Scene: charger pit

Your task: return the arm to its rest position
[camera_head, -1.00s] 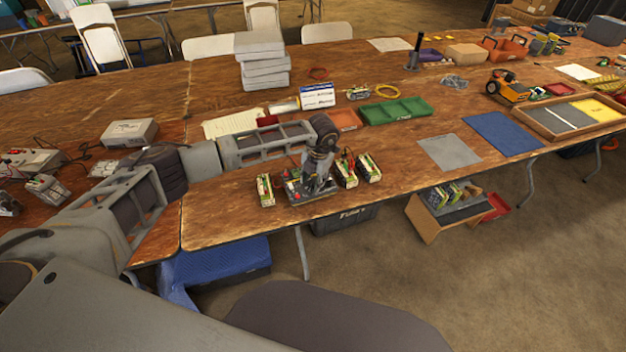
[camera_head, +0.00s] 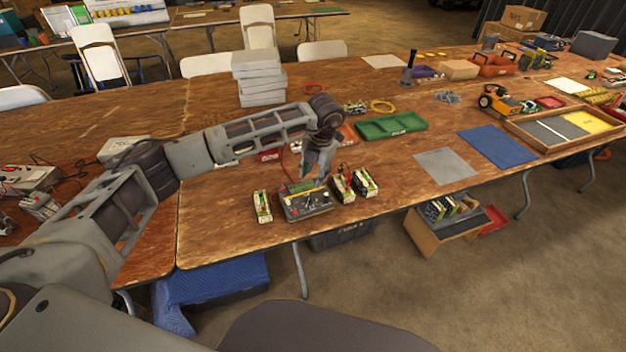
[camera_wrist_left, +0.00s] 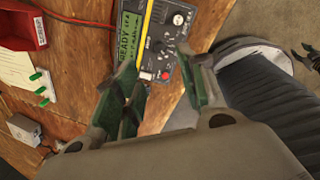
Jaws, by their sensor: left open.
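My left arm comes in from the left in the head view, and its gripper (camera_head: 318,170) hangs over the table, pointing down, just above a dark charger box (camera_head: 306,203). In the left wrist view the gripper (camera_wrist_left: 165,100) has its two green-padded fingers apart, with nothing between them. The charger box (camera_wrist_left: 160,42) lies beyond the fingertips there, with a READY label, a dial and a red button. Battery packs stand beside the charger: one at its left (camera_head: 262,206) and two at its right (camera_head: 342,187), (camera_head: 366,182). My right gripper is not clearly seen.
A green tray (camera_head: 391,126), a grey mat (camera_head: 446,166) and a blue mat (camera_head: 497,146) lie to the right. A stack of white boxes (camera_head: 259,78) stands behind my arm. A white box (camera_head: 124,149) and wired devices are at the left. Bare table lies in front of the batteries.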

